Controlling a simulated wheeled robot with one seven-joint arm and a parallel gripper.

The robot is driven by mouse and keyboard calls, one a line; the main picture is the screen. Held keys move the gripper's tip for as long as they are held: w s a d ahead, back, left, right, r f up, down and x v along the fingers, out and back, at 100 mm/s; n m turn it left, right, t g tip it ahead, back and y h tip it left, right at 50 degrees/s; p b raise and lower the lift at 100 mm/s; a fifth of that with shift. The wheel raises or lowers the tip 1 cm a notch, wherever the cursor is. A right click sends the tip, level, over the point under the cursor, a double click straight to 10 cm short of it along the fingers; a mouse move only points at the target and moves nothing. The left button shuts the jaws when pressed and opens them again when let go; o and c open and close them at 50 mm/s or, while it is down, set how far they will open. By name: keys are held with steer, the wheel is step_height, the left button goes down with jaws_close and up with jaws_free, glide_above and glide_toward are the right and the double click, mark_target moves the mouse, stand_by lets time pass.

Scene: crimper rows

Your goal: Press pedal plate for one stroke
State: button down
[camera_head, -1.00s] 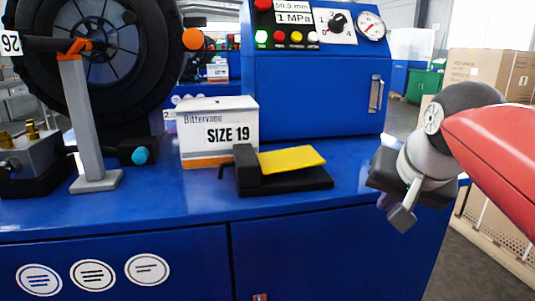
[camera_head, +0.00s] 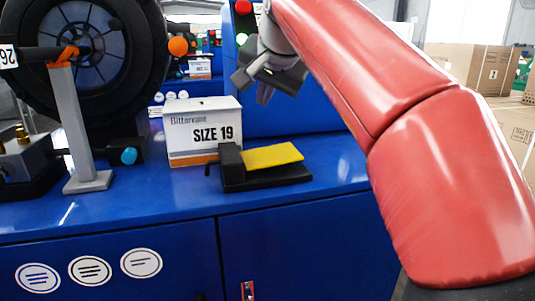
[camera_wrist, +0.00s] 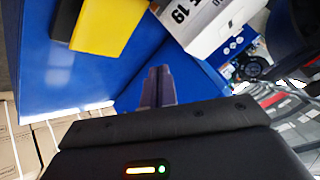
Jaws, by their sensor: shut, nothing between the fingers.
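The pedal (camera_head: 266,177) sits on the blue bench top, a black base with a tilted yellow plate (camera_head: 272,156) on it. The yellow plate also shows at the upper left of the wrist view (camera_wrist: 107,25). My gripper (camera_head: 264,94) is in the air above and behind the pedal in the head view, apart from it. Its two fingers are together and empty, as the wrist view shows (camera_wrist: 157,87). My arm comes in from the right and hides much of the blue control box.
A white "SIZE 19" box (camera_head: 205,132) stands just left of the pedal. A grey post (camera_head: 77,125) and a large black reel (camera_head: 85,50) are further left. The blue bench top (camera_head: 140,195) is clear in front. Cardboard boxes (camera_head: 480,65) stand at the right.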

steer(key=shift+f, duration=0.15)
steer(key=b, duration=0.3)
glide_above(269, 153)
steer(key=s, duration=0.2)
step_height(269, 153, down, 7)
steer(key=shift+w+r, duration=0.1)
steer(key=shift+w, duration=0.05)
steer(key=shift+f+b, duration=0.8)
steer(key=shift+f, duration=0.05)
steer(key=shift+d, duration=0.1)
stand_by(0.8)
steer(key=shift+f, duration=0.4)
steer(key=shift+d+f+b, duration=0.1)
steer(key=shift+f+b, duration=0.8)
steer(key=shift+b, duration=0.05)
stand_by(0.6)
stand_by(0.4)
steer(key=shift+r+p, duration=1.25)
steer(key=shift+r, duration=0.05)
